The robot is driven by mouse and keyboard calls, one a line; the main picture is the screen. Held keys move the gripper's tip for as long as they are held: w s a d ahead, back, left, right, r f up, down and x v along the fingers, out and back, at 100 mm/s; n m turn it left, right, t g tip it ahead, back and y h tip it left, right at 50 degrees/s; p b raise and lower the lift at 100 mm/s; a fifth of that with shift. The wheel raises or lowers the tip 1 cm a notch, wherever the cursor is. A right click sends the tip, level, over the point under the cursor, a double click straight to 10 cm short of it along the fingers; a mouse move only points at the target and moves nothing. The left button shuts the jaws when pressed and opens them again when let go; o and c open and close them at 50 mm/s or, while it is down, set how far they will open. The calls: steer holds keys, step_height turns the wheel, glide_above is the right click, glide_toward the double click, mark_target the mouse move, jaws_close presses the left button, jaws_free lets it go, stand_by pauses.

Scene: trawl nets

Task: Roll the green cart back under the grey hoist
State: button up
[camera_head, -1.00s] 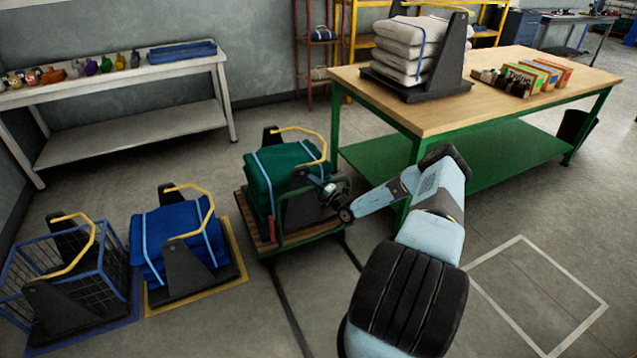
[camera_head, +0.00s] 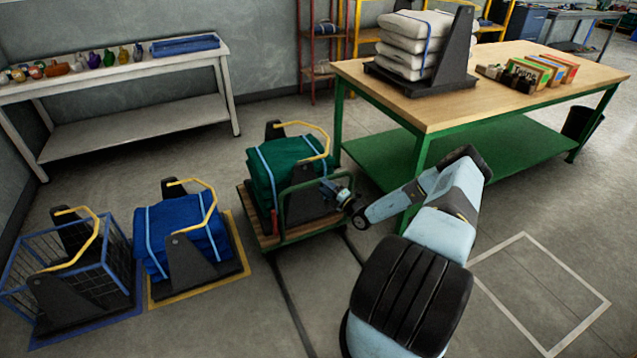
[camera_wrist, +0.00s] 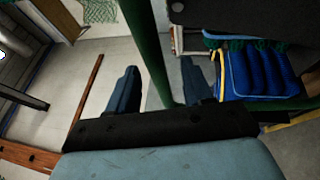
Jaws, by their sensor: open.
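The green cart (camera_head: 262,241) stands left of the workbench, with a wooden deck and a green push handle (camera_head: 283,213) on its near side. It carries a green folded bundle (camera_head: 272,158) in a dark cradle with a yellow bar. My gripper (camera_head: 331,187) is at the right end of the push handle. In the wrist view my gripper (camera_wrist: 158,85) has its two fingers apart, and the green handle bar (camera_wrist: 148,50) runs between them. Whether it touches either finger I cannot tell. I do not see a grey hoist in either view.
A blue bundle (camera_head: 187,232) on a yellow-edged floor mat and a blue wire crate (camera_head: 40,245) stand left of the cart. The green-legged workbench (camera_head: 431,128) is close on the right. Dark lines (camera_head: 288,300) cross the floor. A white floor outline (camera_head: 490,252) is empty.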

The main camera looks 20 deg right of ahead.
steer(key=v, duration=0.7)
stand_by(0.4)
steer(key=s+a+r+n+g+y, duration=0.1)
steer(key=a+r+n+g+y, duration=0.1)
steer(key=a+r+n+g, duration=0.5)
steer(key=s+a+r+n+g+y, duration=0.1)
steer(key=a+r+n+g, duration=0.2)
steer(key=r+n, duration=0.7)
steer(key=s+a+r+n+g+y, duration=0.2)
steer(key=a+r+n+g, duration=0.4)
steer(key=r, duration=0.5)
steer(key=s+a+r+n+g+h, duration=0.1)
steer(key=s+a+r+n+h, duration=0.15)
steer(key=s+r+n, duration=0.45)
steer(key=s+a+r+n+g+h, duration=0.1)
steer(key=s+a+r+n+h, duration=0.2)
steer(key=r, duration=0.6)
steer(key=s+r+n+t+h, duration=0.2)
steer(key=s+r+n+h, duration=0.2)
steer(key=s+r+n, duration=0.3)
steer(key=s+r+n+t+h, duration=0.3)
steer(key=s+r+n, duration=0.5)
steer(key=s, duration=1)
steer(key=shift+d+r+h, duration=0.2)
steer(key=shift+r+h, duration=0.25)
steer(key=shift+r, duration=0.05)
